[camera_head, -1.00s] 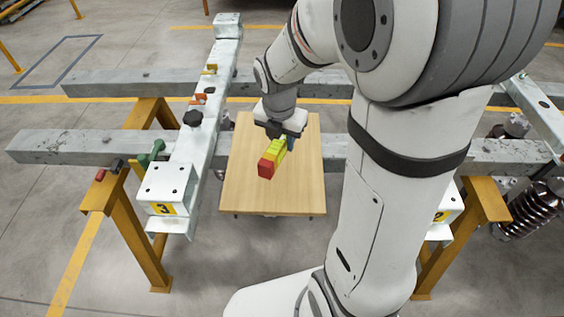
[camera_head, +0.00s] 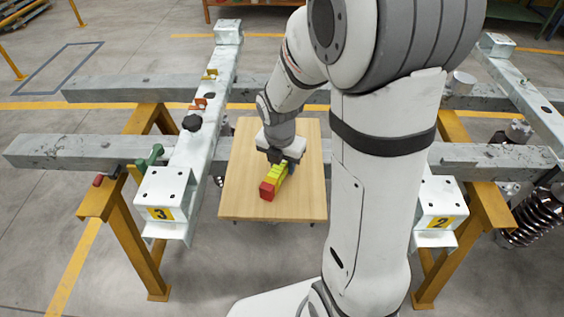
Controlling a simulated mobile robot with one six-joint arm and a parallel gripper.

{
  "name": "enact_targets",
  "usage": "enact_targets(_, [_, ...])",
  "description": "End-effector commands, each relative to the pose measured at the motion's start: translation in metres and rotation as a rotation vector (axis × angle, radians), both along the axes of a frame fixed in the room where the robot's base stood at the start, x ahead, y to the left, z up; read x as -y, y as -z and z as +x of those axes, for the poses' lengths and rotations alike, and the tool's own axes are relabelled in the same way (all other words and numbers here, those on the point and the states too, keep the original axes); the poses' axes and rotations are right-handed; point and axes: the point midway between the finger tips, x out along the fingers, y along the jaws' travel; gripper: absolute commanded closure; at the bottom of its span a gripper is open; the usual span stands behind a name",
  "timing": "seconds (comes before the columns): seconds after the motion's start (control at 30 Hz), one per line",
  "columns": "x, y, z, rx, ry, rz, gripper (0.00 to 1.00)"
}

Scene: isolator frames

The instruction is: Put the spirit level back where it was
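The spirit level (camera_head: 273,183) is a short yellow-green bar with a red end that points toward the camera. It is over the light wooden table (camera_head: 250,205), right of its middle line or near it, and looks low, close to the tabletop; I cannot tell whether it touches. My gripper (camera_head: 281,163) comes down from above at the level's far end. Its fingers are around the level and appear shut on it, though the fingertips are partly hidden by the arm and the level.
Another member (camera_head: 440,205), marked 2, stands right. The tabletop's front is clear.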

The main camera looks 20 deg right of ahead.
Motion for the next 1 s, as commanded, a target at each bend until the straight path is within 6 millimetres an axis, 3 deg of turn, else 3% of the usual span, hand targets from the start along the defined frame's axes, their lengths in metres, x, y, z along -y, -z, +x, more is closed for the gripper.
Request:
enact_targets(0.17, [0.0,0.0,0.0,0.0,0.001,0.0,0.5])
enact_targets(0.53, [0.0,-0.011,0.0,0.004,0.001,0.0,0.49])
enact_targets(1.0, [-0.007,-0.103,-0.008,0.004,0.002,0.001,0.49])
